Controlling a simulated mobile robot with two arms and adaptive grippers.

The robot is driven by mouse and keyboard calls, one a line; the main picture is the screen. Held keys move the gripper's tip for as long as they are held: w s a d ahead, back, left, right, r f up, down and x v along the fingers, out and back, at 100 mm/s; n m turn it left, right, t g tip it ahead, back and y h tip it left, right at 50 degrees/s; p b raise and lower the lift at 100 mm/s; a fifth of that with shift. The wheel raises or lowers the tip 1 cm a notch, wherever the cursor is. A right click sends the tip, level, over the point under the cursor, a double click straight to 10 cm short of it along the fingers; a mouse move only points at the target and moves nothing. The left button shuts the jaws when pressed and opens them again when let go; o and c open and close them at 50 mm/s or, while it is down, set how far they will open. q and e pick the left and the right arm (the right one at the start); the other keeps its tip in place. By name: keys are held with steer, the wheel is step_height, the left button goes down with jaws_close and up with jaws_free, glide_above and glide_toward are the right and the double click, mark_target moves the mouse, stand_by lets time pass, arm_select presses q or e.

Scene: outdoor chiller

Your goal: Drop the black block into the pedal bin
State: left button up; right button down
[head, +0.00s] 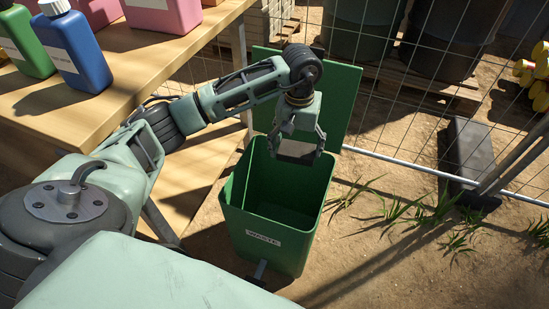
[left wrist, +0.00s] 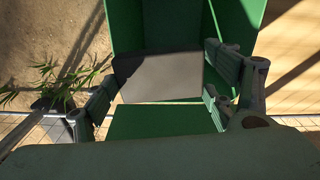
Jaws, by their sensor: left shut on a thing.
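The black block (head: 297,152) is held in my left gripper (head: 298,146), over the open mouth of the green pedal bin (head: 262,239). In the left wrist view the block (left wrist: 158,77) looks dark grey and sits between the two fingers of the left gripper (left wrist: 160,92), with the bin (left wrist: 235,22) behind it. The bin stands on the ground with its lid (head: 343,97) up at the back and a white label on its front. The inside that I can see looks empty. My right gripper is not in view.
A wooden shelf table (head: 150,62) with blue (head: 74,52), green (head: 28,45) and pink bottles (head: 163,12) stands left of the bin. A wire fence (head: 400,110) runs behind it, with a dark block-shaped foot (head: 468,155). Bare ground lies right of the bin.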

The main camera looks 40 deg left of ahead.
arm_select(q)
steer(key=a+f+n+b, duration=0.1)
steer(key=a+f+b, duration=0.3)
steer(key=f, duration=0.8)
steer(key=shift+s+a+f+n, duration=0.2)
steer(key=shift+s+a+n, duration=0.15)
steer(key=shift+a, duration=0.6)
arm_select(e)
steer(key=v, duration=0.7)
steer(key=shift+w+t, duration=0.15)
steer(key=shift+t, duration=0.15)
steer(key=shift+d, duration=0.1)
arm_select(q)
steer(key=o, duration=1.4)
steer(key=shift+r, duration=0.1)
step_height(320, 180, up, 12)
steer(key=shift+f, duration=0.1)
